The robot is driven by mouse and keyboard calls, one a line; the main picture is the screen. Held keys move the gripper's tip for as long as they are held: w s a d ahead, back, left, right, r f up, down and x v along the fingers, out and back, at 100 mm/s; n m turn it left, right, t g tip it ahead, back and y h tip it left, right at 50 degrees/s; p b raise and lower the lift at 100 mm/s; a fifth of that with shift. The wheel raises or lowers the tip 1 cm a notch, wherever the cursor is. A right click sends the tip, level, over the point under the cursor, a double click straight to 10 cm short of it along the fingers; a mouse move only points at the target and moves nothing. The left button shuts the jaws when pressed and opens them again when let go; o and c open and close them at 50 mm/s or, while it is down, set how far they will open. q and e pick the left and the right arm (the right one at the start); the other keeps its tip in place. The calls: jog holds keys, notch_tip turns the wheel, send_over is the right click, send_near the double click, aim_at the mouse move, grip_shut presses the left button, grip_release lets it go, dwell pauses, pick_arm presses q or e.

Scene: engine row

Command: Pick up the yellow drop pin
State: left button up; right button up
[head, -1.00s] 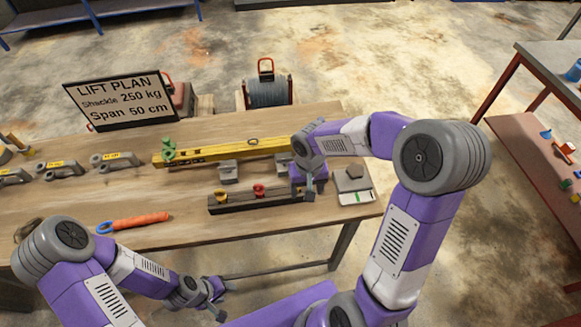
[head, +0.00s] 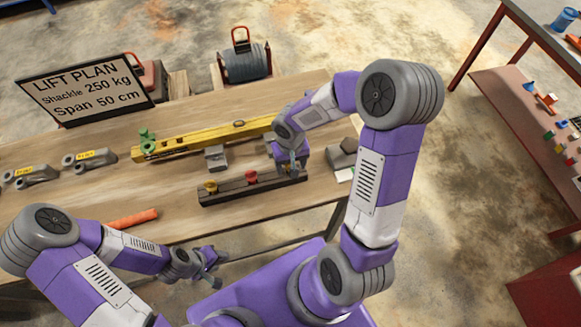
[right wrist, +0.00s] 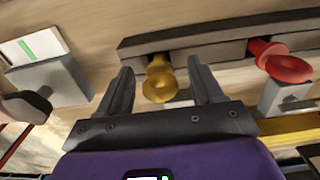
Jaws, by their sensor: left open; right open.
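A yellow drop pin (right wrist: 158,80) with a round flared head sits at one end of the dark rack (right wrist: 190,46) in the right wrist view. My right gripper (right wrist: 162,88) is open, with its fingers on either side of this pin in the picture; I cannot tell whether they touch it. In the head view my right gripper (head: 292,168) is at the right end of the rack (head: 232,193) and hides that pin. A red pin (head: 251,177) stands mid-rack and another yellowish pin (head: 211,187) near its left end. My left gripper (head: 211,270) is open and empty, in front of the table.
A yellow beam (head: 190,142) with a green fitting lies behind the rack, near grey blocks (head: 216,158). A grey block on a scale (head: 342,155) stands right of my right gripper. An orange-handled tool (head: 133,219) lies at front left. A lift plan sign (head: 85,90) stands behind.

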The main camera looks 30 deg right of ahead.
jog(key=shift+c, duration=0.5)
jog(key=c, duration=1.1)
